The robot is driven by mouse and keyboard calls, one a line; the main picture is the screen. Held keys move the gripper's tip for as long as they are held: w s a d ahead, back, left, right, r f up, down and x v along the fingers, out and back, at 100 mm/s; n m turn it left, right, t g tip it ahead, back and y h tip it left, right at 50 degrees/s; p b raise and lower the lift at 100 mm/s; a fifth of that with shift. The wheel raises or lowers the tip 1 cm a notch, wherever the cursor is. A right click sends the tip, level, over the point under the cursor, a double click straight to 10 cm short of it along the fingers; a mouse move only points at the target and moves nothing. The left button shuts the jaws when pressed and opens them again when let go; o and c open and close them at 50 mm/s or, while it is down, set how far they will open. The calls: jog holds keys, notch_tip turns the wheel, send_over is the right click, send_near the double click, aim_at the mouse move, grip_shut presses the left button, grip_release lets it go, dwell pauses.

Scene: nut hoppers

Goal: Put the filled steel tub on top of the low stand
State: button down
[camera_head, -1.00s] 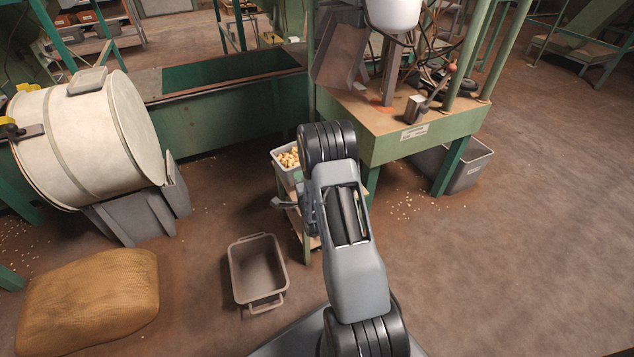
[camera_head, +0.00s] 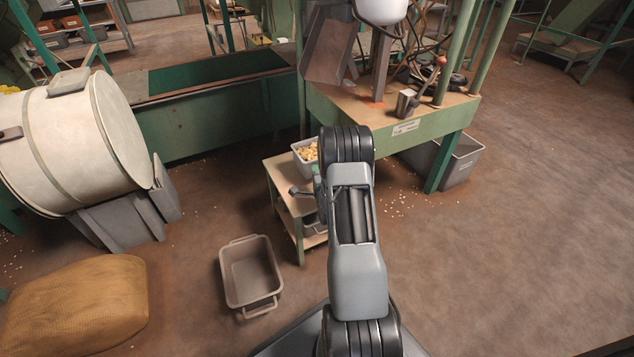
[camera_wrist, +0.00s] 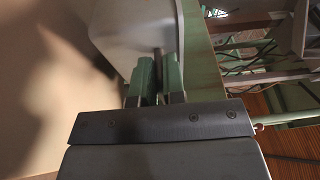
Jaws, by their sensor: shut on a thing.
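The steel tub (camera_head: 297,161), grey and filled with pale nuts, is partly hidden behind my arm in the head view. It also shows in the wrist view (camera_wrist: 133,32), cut off by the top edge. The low stand (camera_head: 284,178) has a tan top and green legs. The tub appears over the back part of its top; I cannot tell if it touches. My gripper (camera_head: 316,173) is mostly hidden by my arm in the head view. In the wrist view its green fingers (camera_wrist: 158,62) are shut on the tub's edge.
A green workbench (camera_head: 425,128) with a machine stands behind and right of the stand. An empty grey-brown bin (camera_head: 236,297) and a full sack (camera_head: 75,305) are on the floor at left. A large white drum (camera_head: 75,140) is farther left. Open floor lies at right.

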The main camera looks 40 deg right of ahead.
jog(key=shift+f+b, duration=0.8)
jog(key=shift+f, duration=0.9)
jog(key=shift+f, duration=0.15)
jog(key=c, duration=1.6)
grip_release()
jog(key=shift+f, duration=0.1)
jog(key=shift+c, duration=0.2)
jog(key=o, duration=0.4)
jog(key=shift+o, duration=0.2)
